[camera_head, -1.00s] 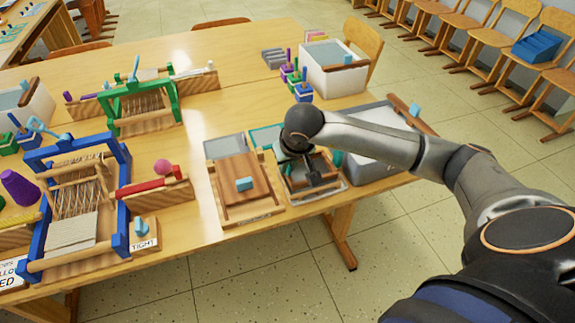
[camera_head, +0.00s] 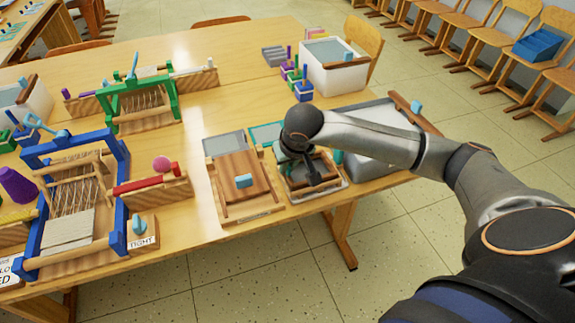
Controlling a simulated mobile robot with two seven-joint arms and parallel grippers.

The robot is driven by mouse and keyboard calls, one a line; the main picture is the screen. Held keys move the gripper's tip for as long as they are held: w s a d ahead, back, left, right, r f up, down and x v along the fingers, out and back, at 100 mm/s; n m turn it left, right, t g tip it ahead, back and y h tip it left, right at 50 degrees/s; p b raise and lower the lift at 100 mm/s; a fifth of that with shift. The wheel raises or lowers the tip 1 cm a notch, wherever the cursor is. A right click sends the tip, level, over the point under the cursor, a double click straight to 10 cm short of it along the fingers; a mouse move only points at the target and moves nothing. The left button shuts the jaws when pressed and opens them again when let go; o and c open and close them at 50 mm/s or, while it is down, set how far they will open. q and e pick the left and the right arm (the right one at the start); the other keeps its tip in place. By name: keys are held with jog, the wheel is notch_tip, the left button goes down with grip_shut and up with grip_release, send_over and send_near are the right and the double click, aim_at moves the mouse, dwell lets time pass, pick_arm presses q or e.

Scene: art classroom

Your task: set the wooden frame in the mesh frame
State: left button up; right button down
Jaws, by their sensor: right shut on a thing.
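My right gripper (camera_head: 314,181) comes in from the right and points down at the small framed set at the table's front edge. It is shut on the wooden frame (camera_head: 329,168), a dark brown frame partly hidden by the gripper and wrist. The mesh frame (camera_head: 323,193) shows as a pale rim around and below the wooden frame. The wooden frame appears to be within or just above that rim; I cannot tell whether it touches the bottom. My left gripper is not in view.
A wooden press board with a blue knob (camera_head: 243,180) lies close left of the gripper. A grey-white tub (camera_head: 372,160) stands close right, under my forearm. A blue loom (camera_head: 75,190) and green loom (camera_head: 140,100) stand left. The table's front edge is near.

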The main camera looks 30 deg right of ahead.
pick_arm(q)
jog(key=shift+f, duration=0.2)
pick_arm(e)
jog(key=c, duration=0.8)
grip_release()
jog(key=shift+c, duration=0.2)
jog(key=shift+s+r, duration=0.1)
jog(key=shift+r, duration=0.35)
pick_arm(q)
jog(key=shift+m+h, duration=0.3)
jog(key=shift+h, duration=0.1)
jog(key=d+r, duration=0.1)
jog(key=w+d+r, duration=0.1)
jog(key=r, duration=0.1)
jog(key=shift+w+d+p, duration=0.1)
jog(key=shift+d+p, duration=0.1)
jog(key=shift+p, duration=0.2)
pick_arm(e)
jog(key=v, duration=1.1)
jog(key=shift+s+r, duration=0.25)
jog(key=shift+s, duration=0.05)
jog(key=shift+a, duration=0.15)
